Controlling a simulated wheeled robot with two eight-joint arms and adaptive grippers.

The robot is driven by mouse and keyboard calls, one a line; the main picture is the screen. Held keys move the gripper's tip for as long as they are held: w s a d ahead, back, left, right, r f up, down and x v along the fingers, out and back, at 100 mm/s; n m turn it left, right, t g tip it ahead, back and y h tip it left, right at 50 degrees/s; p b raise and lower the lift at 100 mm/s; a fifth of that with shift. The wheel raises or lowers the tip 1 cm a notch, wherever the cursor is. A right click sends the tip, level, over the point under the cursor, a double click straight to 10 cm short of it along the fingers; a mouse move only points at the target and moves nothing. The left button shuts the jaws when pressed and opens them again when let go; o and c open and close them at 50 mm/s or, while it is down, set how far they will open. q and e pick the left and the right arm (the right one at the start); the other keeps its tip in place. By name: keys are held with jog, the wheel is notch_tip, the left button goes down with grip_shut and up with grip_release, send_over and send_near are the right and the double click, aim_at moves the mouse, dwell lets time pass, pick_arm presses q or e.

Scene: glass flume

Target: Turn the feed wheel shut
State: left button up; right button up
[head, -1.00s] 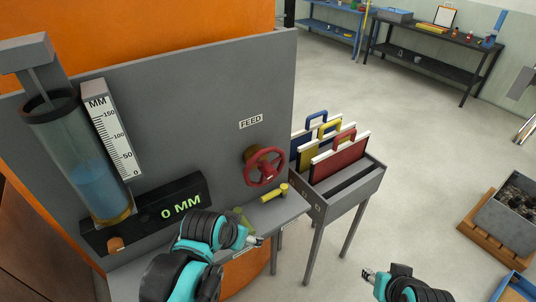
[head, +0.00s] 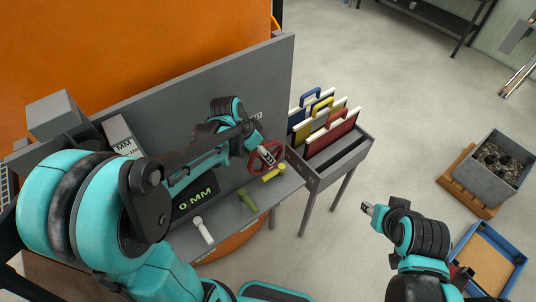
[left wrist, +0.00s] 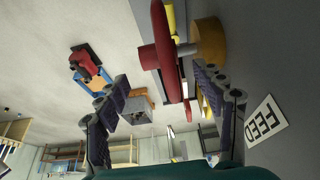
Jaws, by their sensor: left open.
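The red feed wheel (head: 280,152) sits on the grey panel (head: 270,80), at the panel's right end. My left gripper (head: 266,154) is at the wheel and hides part of it. In the left wrist view the gripper (left wrist: 160,78) is open, with the wheel's red rim (left wrist: 163,40) seen edge-on between its fingers. Contact with the rim cannot be told. A brass-coloured hub (left wrist: 208,42) joins the wheel to the panel. The FEED label (left wrist: 265,122) is beside the right finger. My right gripper (head: 368,208) is out over the floor, away from the wheel; its jaws are too small to read.
The display (head: 195,199) reads 0 MM. White (head: 202,230), green (head: 248,200) and yellow (head: 274,172) handles are on the ledge below. A grey rack (head: 340,165) of coloured boards stands right of the panel. My left arm hides most of the glass cylinder's area.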

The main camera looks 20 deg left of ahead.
pick_arm(q)
jog(key=x, duration=0.7)
jog(key=shift+b, duration=0.3)
jog(key=shift+r, duration=0.1)
grip_shut()
jog(key=shift+a, duration=0.1)
